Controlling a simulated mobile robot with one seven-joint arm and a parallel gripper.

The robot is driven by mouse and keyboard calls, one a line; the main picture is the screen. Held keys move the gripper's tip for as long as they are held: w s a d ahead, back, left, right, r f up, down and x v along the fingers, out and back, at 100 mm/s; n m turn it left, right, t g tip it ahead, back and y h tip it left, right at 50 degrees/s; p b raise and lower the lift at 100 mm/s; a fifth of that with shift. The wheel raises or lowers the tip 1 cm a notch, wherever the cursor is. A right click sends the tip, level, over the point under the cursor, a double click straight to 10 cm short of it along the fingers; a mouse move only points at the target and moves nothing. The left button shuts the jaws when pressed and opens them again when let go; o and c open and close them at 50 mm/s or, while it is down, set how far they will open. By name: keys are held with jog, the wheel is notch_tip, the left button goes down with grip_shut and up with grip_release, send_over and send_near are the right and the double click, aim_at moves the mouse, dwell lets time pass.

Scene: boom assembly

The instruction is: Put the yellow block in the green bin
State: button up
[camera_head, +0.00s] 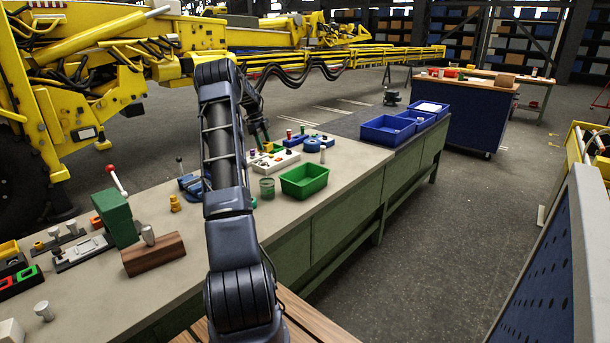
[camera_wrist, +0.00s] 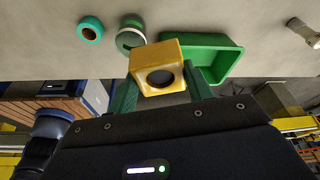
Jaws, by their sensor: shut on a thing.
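A yellow block (camera_wrist: 155,68) with a dark round hole in its face shows in the middle of the wrist view. My gripper (camera_wrist: 161,82) is shut on it, with one green finger on each side. The green bin (camera_head: 304,181) stands on the workbench just right of my arm in the head view, and its inside looks empty. The bin (camera_wrist: 222,44) also shows in the wrist view, behind and right of the block, which covers part of it.
A green cup (camera_head: 267,188) stands left of the bin. A teal ring-shaped part (camera_wrist: 90,30) lies beyond in the wrist view. A white tray of parts (camera_head: 273,161) is behind the bin. Blue bins (camera_head: 388,130) stand farther right. Bare bench lies right of the green bin.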

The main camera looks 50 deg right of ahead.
jog(key=s+d+m+y, duration=0.1)
jog(key=s+d+m, duration=0.2)
jog(key=s+d, duration=1)
jog(key=w+x, duration=0.1)
jog(key=x, duration=0.5)
jog(key=w+x, duration=0.2)
jog(key=x, duration=0.5)
jog(key=w+f+x, duration=0.1)
jog(key=x, duration=0.5)
jog(key=shift+a+f, duration=0.2)
jog(key=shift+f, duration=0.3)
jog(key=shift+w+f, duration=0.1)
jog(key=shift+f, duration=0.05)
jog(key=o, duration=1.2)
jog(key=shift+c, duration=0.2)
